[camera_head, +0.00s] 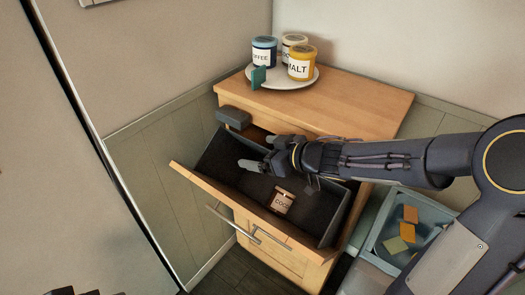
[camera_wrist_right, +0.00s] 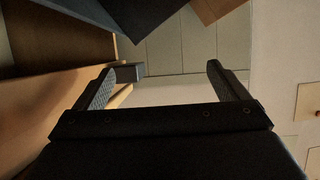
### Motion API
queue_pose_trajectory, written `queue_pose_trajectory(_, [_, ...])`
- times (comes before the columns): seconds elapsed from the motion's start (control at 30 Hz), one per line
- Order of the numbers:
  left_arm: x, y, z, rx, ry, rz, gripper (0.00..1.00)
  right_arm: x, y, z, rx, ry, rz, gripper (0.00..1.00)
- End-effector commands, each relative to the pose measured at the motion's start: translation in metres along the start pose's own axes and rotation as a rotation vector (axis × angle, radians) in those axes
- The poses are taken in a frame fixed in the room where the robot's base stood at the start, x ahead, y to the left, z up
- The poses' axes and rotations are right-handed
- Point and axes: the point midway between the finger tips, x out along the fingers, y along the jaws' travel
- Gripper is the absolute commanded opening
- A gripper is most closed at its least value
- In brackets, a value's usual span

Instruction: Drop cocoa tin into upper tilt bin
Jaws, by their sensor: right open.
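The cocoa tin (camera_head: 282,201), a small pale tin with a brown top and a "COCO" label, lies tilted inside the upper tilt bin (camera_head: 188,174). The bin is tipped open from the wooden cabinet, with a dark inside and a wooden front. My right gripper (camera_head: 258,153) is over the bin, up and left of the tin and apart from it. Its fingers are spread and empty, as the right wrist view (camera_wrist_right: 160,80) also shows. A dark piece at the bottom left edge of the head view may be my left gripper (camera_head: 82,293); its fingers are not clear.
A white plate (camera_head: 284,84) on the cabinet top (camera_head: 350,103) holds a coffee tin (camera_head: 264,52), a malt tin (camera_head: 301,64), another tin and a teal piece (camera_head: 258,78). A grey-blue crate (camera_head: 376,233) with several sponge-like pieces stands right of the cabinet.

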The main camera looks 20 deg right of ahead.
Motion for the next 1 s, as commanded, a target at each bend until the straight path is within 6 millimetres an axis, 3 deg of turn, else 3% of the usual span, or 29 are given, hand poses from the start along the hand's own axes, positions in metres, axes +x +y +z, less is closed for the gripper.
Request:
queue_pose_trajectory(0.17, [-0.003,0.001,-0.001,0.000,0.000,0.000,0.32,-0.006,0.001,-0.001,0.001,-0.001,0.002,0.93])
queue_pose_trajectory(0.6, [-0.025,0.012,-0.013,0.000,0.000,0.000,0.32,-0.072,0.001,-0.002,0.000,0.000,0.003,0.93])
queue_pose_trajectory(1.0, [-0.026,0.012,-0.013,0.000,0.000,0.000,0.32,-0.078,0.000,0.000,0.000,0.000,0.000,0.93])
